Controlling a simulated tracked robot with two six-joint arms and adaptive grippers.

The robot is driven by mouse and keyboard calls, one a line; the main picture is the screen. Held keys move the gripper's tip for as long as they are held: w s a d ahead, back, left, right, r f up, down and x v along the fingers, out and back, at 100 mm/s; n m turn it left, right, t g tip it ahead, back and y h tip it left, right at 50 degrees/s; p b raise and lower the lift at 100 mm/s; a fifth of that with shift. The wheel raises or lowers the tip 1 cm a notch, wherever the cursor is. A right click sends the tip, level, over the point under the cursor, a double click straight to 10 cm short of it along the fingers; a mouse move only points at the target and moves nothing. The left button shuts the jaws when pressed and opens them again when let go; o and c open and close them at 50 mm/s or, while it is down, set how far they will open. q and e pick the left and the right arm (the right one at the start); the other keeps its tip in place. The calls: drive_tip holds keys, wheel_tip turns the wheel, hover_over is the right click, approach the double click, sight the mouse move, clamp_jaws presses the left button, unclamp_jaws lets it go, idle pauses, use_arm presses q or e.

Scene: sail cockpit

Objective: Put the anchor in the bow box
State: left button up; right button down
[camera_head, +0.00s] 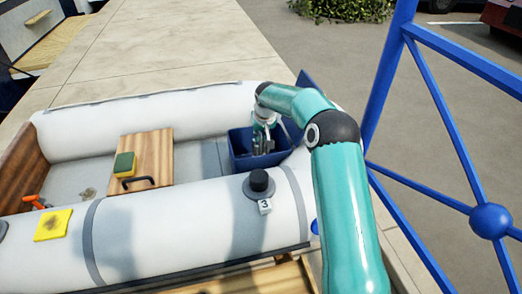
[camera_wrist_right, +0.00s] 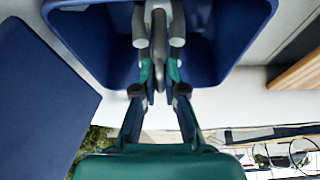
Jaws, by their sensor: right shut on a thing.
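The blue bow box (camera_head: 240,156) stands at the right end of the white inflatable boat, and its blue lid (camera_head: 309,86) is open. My right gripper (camera_head: 263,146) points down into the box mouth. In the right wrist view my right gripper (camera_wrist_right: 160,62) is shut on the grey anchor (camera_wrist_right: 159,35), with its shank between the fingers. The box (camera_wrist_right: 85,40) is beyond the fingers and the lid (camera_wrist_right: 40,95) is at the left. The anchor's lower part is hard to make out, and I cannot tell whether it touches the box floor. My left gripper is not in view.
The boat's white tubes (camera_head: 190,222) flank the box. A black cap (camera_head: 259,182) sits on the near tube. Blue railing (camera_head: 438,95) stands at the right.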

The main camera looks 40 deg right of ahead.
sight(260, 148)
drive_tip(key=shift+f+b, duration=0.3)
drive_tip(key=shift+f, duration=2.7)
drive_tip(key=c, duration=1.2)
unclamp_jaws()
drive_tip(key=shift+f, duration=0.1)
drive_tip(key=shift+c, duration=0.2)
drive_tip(key=v, duration=1.2)
